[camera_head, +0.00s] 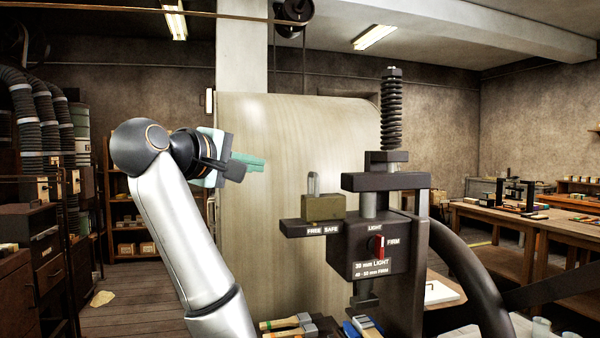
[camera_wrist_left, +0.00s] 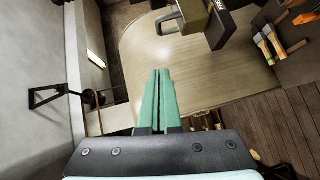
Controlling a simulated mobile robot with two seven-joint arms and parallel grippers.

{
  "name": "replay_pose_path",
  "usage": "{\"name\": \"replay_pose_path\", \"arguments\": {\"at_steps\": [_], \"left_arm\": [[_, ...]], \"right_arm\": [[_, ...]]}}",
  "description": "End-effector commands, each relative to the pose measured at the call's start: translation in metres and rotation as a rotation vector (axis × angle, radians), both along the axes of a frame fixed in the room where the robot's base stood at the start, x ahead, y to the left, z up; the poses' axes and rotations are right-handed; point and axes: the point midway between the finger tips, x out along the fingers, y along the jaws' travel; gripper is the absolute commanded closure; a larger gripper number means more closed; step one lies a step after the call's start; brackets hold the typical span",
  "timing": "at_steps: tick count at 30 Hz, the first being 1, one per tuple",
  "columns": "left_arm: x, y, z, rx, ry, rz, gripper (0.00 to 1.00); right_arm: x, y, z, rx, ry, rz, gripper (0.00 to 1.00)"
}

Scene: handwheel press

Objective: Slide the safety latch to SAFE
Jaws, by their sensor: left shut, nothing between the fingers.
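White FREE and SAFE labels are on the ledge front, FREE left of SAFE; the block stands above both, at the ledge's right part. My left gripper (camera_head: 262,162), with green fingers, is shut and empty, left of the latch and higher, apart from it. In the left wrist view the shut fingers (camera_wrist_left: 161,72) point toward the latch block (camera_wrist_left: 186,16) at the top. My right gripper is not in view.
The dark press (camera_head: 385,235) has a tall spring screw (camera_head: 392,110), a red LIGHT/FIRM lever (camera_head: 379,246) and a large handwheel (camera_head: 470,275) at right. A pale curved panel (camera_head: 270,130) stands behind. Brushes (camera_head: 290,326) lie below the ledge. Space between gripper and latch is clear.

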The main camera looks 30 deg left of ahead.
Motion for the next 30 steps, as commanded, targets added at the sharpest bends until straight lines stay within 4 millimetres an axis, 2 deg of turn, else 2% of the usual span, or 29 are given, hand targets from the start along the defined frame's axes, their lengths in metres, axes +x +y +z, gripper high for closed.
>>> {"name": "replay_pose_path", "arguments": {"at_steps": [5,15,21,30], "left_arm": [[0.028,0.001,-0.003,-0.001,0.007,-0.003,1.0],[0.099,0.005,-0.013,0.0,0.006,-0.003,1.0],[0.117,-0.013,-0.019,0.002,0.001,-0.002,1.0],[0.123,-0.018,-0.022,0.0,0.001,0.0,1.0]], "right_arm": [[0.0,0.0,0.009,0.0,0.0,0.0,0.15],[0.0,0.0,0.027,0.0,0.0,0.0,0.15],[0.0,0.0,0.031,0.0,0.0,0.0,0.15],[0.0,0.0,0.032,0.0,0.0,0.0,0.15]]}}
